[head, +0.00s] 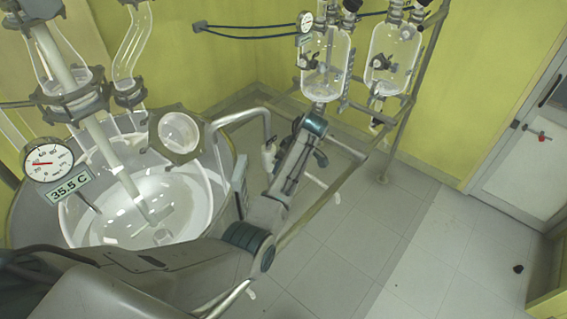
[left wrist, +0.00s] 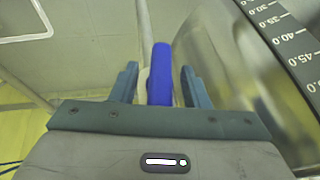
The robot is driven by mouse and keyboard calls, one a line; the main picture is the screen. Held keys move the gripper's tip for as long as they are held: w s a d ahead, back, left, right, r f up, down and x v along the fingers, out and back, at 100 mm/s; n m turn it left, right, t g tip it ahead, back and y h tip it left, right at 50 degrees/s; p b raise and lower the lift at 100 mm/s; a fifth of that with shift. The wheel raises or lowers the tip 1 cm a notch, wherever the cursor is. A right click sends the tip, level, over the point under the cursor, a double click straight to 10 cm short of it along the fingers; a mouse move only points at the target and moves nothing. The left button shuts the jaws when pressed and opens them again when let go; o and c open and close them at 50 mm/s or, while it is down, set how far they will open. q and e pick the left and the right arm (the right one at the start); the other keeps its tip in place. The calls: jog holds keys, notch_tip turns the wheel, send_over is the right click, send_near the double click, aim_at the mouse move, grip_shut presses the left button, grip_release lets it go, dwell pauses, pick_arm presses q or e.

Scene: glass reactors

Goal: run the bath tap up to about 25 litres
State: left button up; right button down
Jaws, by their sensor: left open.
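My left gripper (left wrist: 158,78) is open in the left wrist view, with one blue-grey finger on each side of a blue tap handle (left wrist: 161,75). The handle stands between the fingers with small gaps visible. In the head view my left arm reaches over to the tap's curved metal pipe (head: 240,115), which hooks over the bath rim; the gripper and blue handle cannot be made out there. The metal bath (head: 30,215) surrounds a glass reactor vessel (head: 180,190). A dark scale (left wrist: 288,40) with marks around 30 to 45 shows in the left wrist view. I cannot read a water level. My right gripper is out of view.
A dial gauge (head: 48,160) with a 35.5 C display hangs at the bath's left. Two glass vessels (head: 325,65) hang on a metal frame (head: 405,120) behind my arm. The tiled floor (head: 415,240) to the right is mostly clear, with a door (head: 530,150) beyond.

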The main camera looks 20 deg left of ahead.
pick_arm(q)
jog(key=c, duration=0.9)
jog(key=shift+o, duration=0.2)
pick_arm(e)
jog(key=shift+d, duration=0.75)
